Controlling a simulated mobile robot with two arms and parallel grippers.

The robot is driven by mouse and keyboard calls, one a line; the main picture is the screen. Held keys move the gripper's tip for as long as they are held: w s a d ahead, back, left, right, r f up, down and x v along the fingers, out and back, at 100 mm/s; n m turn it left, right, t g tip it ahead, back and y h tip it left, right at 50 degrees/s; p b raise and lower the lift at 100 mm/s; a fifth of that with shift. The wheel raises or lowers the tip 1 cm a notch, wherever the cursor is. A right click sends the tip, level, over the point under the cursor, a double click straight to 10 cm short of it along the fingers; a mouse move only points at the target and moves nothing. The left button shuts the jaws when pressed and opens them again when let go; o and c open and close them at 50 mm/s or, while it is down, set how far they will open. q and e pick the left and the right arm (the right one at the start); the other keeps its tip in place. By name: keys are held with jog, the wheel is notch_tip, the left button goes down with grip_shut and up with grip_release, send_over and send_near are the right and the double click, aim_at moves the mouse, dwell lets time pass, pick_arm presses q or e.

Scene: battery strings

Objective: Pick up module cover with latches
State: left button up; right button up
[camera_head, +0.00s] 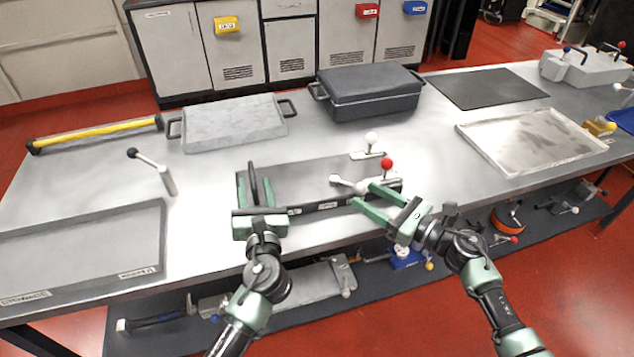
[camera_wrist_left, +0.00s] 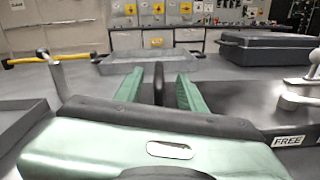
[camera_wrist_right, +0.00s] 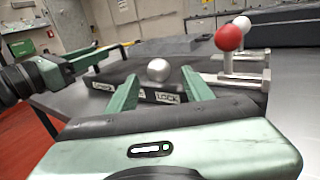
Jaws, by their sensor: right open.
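The dark grey flat cover (camera_head: 310,172) lies mid-table near the front edge. Its front strip carries labels; FREE (camera_wrist_left: 288,140) reads in the left wrist view and LOCK (camera_wrist_right: 167,98) in the right. A black upright handle (camera_head: 253,176) stands at its left end. My left gripper (camera_head: 254,180) is open, one finger on each side of this handle, with gaps visible. A silver latch lever with a round knob (camera_wrist_right: 158,70) and a red ball (camera_head: 387,163) are at the right end. My right gripper (camera_head: 362,194) is open, its fingers pointing toward the lever; contact cannot be told.
Behind stand a grey lid with two handles (camera_head: 235,122) and a dark case (camera_head: 369,92). A white-knobbed latch (camera_head: 371,145) is behind the cover. A black-handled lever (camera_head: 154,169) and a tray (camera_head: 85,232) are left. A metal tray (camera_head: 530,140) is right, with bare table before it.

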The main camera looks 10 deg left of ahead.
aim_at(252, 166)
pick_arm(q)
jog(key=x, duration=0.7)
pick_arm(e)
jog(key=x, duration=0.7)
jog(key=shift+f, duration=0.1)
pick_arm(q)
grip_shut()
pick_arm(e)
jog(key=c, duration=1)
grip_shut()
pick_arm(q)
jog(key=shift+f, duration=0.1)
